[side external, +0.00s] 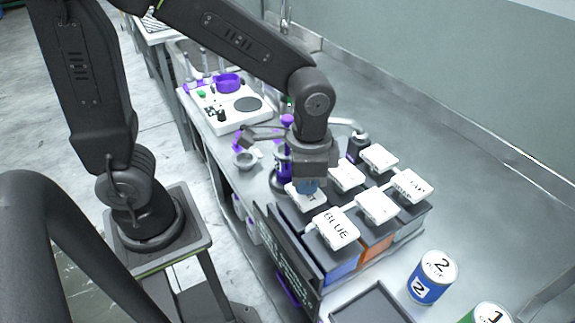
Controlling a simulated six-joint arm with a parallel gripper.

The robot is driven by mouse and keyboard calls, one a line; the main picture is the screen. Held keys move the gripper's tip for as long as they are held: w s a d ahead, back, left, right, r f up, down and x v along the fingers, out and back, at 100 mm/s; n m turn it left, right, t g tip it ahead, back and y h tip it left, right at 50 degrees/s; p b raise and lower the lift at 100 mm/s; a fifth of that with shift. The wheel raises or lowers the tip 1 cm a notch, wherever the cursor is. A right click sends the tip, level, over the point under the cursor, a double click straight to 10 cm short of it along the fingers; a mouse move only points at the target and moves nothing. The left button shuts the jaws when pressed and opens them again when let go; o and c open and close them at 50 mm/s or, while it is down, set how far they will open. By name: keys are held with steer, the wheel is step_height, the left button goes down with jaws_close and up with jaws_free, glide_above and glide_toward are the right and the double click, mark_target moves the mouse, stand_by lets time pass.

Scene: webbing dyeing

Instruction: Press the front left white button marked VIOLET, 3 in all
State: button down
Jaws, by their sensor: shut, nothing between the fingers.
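Behind stand other white buttons (346,175), (377,206), (379,157) and (410,186), the last with small lettering.
A blue can marked 2 (432,278) and a green can (487,314) stand right of the box, near a dark tray (370,305). The counter behind is clear.

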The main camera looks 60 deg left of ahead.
steer(key=shift+r, duration=1.35)
step_height(320, 180, up, 6)
stand_by(0.4)
steer(key=s+a+r+n+t, duration=0.1)
steer(key=s+a+n+t, duration=0.4)
steer(key=a, duration=0.4)
steer(key=shift+s+r+n+t, duration=0.3)
steer(key=shift+s+n, duration=0.2)
steer(key=shift+s, duration=0.35)
